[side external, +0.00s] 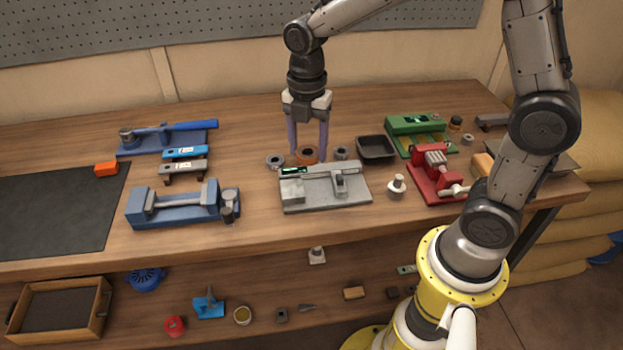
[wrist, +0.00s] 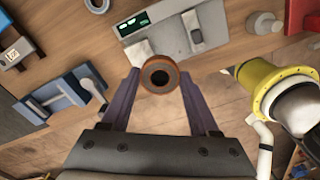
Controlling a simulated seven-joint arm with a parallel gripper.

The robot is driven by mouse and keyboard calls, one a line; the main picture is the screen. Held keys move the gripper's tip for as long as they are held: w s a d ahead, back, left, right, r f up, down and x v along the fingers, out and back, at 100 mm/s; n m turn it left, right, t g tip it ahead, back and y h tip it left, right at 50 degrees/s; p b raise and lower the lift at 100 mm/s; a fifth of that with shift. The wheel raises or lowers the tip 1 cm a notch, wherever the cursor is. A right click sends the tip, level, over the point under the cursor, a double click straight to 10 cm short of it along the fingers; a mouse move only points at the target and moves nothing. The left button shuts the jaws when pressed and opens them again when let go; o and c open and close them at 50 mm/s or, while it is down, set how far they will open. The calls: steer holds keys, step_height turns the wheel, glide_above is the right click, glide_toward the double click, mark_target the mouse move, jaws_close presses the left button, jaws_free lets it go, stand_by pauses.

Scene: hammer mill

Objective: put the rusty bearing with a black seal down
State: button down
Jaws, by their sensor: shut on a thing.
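The rusty bearing (side external: 307,156) is an orange-brown ring with a dark centre, between my fingertips. My gripper (side external: 308,153) points down and is shut on the bearing. It also shows in the wrist view (wrist: 160,82), with one purple-grey finger on each side. The bearing seems held above the bench, near the grey fixture (side external: 325,190); its exact height is hard to tell. The fixture (wrist: 165,33) has a small green display.
A dark ring (side external: 275,161) and a small nut-like part (side external: 340,153) stand behind the fixture. A black tray (side external: 376,148) is to the right. A blue vise (side external: 180,205) is left and a red vise (side external: 436,178) right. Bare wooden bench (side external: 255,135) lies behind.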

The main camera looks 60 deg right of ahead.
steer(key=s+d+r+m, duration=0.2)
steer(key=s+m, duration=0.3)
steer(key=s, duration=0.9)
glide_above(319, 192)
steer(key=f, duration=0.9)
steer(key=shift+s, duration=0.2)
steer(key=shift+w+f, duration=0.15)
steer(key=shift+f, duration=0.75)
steer(key=shift+w+f, duration=0.1)
steer(key=shift+f, duration=0.75)
steer(key=shift+f, duration=0.2)
steer(key=shift+c, duration=2.1)
jaws_free()
